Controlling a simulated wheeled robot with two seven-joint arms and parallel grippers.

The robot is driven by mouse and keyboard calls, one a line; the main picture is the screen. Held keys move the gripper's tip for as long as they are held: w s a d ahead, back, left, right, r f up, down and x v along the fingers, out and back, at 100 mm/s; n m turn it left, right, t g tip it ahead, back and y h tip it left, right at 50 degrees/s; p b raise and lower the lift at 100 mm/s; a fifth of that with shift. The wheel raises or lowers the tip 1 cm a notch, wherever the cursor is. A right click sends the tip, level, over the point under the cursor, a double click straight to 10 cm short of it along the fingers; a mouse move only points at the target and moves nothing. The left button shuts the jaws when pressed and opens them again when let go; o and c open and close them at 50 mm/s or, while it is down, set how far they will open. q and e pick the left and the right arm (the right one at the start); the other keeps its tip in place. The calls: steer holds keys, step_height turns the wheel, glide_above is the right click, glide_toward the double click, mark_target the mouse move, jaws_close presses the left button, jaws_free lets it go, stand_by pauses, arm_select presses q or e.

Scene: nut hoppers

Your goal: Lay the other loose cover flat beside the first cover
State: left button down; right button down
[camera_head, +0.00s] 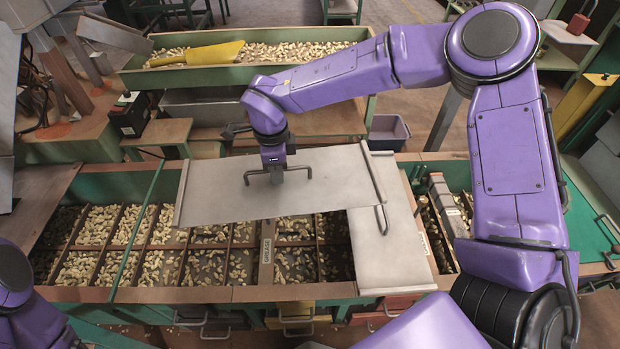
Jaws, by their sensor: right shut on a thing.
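My right gripper (277,176) is shut on the dark bar handle of a flat grey metal cover (220,192). It holds this cover over the back middle of the long green nut hopper, slightly turned to the hopper's edges.
The hopper's open compartments (117,238) hold many nuts. A label block marked "GREASE" (266,250) stands on a divider. Behind is another green hopper (160,77) with nuts and a yellow scoop (197,54). A grey tub (388,131) stands behind the held cover.

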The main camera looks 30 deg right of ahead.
mark_target(297, 177)
steer(key=d+f+m, duration=0.1)
steer(key=m, duration=0.2)
steer(key=d+f+m, duration=0.1)
steer(key=d+m, duration=0.1)
steer(key=m, duration=0.2)
steer(key=s+d+f+m, duration=0.1)
steer(key=m, duration=0.3)
steer(key=shift+d+f+p, duration=0.2)
steer(key=shift+d+p, duration=0.1)
steer(key=shift+p, duration=0.05)
step_height(297, 177, down, 12)
steer(key=s+d+m+b, duration=0.1)
steer(key=d+m+b, duration=0.1)
steer(key=m+b, duration=0.6)
steer(key=shift+d+f, duration=0.25)
steer(key=shift+d, duration=0.1)
steer(key=shift+s+f+b, duration=0.1)
steer(key=shift+f+b, duration=0.4)
steer(key=shift+b, duration=0.1)
steer(key=c, duration=1)
jaws_free()
steer(key=shift+c, duration=0.2)
step_height(297, 177, up, 10)
steer(key=shift+r+p, duration=0.25)
steer(key=shift+p, duration=1)
steer(key=shift+r, duration=0.1)
